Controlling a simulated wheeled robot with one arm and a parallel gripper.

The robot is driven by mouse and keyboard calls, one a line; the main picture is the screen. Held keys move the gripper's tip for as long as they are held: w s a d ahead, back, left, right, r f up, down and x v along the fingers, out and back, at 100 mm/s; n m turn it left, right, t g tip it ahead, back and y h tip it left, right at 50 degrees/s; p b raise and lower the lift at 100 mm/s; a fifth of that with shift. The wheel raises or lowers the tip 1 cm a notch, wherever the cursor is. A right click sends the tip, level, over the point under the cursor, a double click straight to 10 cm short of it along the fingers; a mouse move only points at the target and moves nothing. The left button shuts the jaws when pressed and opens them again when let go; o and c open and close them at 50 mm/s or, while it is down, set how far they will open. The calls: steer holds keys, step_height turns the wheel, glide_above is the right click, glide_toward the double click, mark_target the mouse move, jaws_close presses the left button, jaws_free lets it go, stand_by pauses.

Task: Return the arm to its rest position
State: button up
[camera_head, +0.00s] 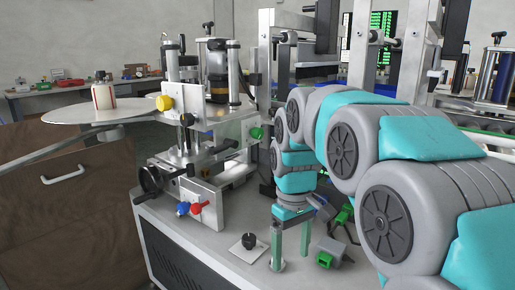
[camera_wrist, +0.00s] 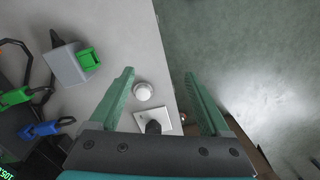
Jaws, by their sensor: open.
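My gripper (camera_head: 290,255) points down low over the light grey machine top, with its two green fingers apart. It also shows in the wrist view (camera_wrist: 159,74), open, with nothing held between the fingers. My teal and grey arm reaches in from the right side of the head view. In the wrist view, a small round white piece (camera_wrist: 142,91) lies below, close to the left finger. I cannot tell whether a finger touches the top.
A black knob on a square plate (camera_head: 249,241) is left of my gripper. A grey box with a green connector (camera_head: 330,252) is to its right. The labelling machine (camera_head: 205,200) with coloured knobs stands behind. A round plate (camera_head: 85,112) bears a white and red container (camera_head: 103,97).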

steer(key=s+d+f+m, duration=0.2)
steer(key=s+f, duration=0.1)
steer(key=s, duration=0.6)
steer(key=s+d+f+m, duration=0.2)
steer(key=s+d+f, duration=0.1)
steer(key=s, duration=0.5)
steer(key=s+d+f+m+g, duration=0.1)
steer(key=s+f, duration=0.3)
steer(key=s, duration=0.5)
steer(key=shift+s+d+m, duration=0.35)
steer(key=shift+d+m, duration=0.35)
steer(key=shift+d, duration=0.2)
steer(key=shift+r, duration=0.1)
